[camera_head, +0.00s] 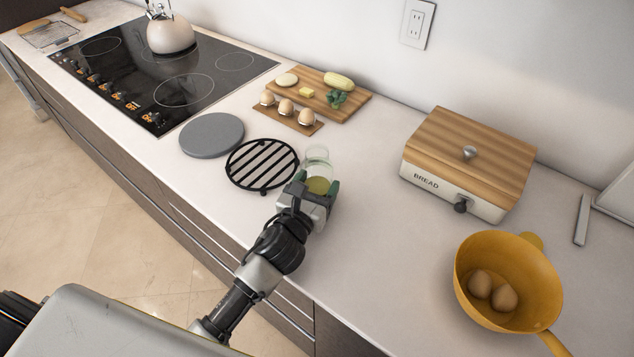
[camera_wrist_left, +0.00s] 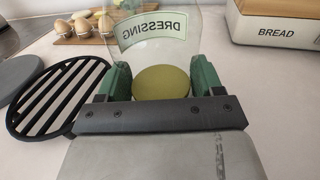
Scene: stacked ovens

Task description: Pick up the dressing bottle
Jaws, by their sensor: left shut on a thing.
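The dressing bottle (camera_head: 317,164) is clear glass with yellow-green contents, and stands near the front of the counter beside the black trivet. In the left wrist view the dressing bottle (camera_wrist_left: 157,42) shows its "DRESSING" label, with a green finger on each side of its lower part. My left gripper (camera_head: 319,188) is shut on the bottle; its fingers also show in the left wrist view (camera_wrist_left: 163,84). The gripper hides part of the bottle in the head view, and I cannot tell whether its base touches the counter. My right gripper is not in view.
The black trivet (camera_head: 262,165) and a grey round plate (camera_head: 211,135) lie left of the bottle. Behind are an egg holder (camera_head: 288,113) and cutting board (camera_head: 356,106). A bread box (camera_head: 470,160) and yellow pan (camera_head: 540,285) stand right. Counter between is clear.

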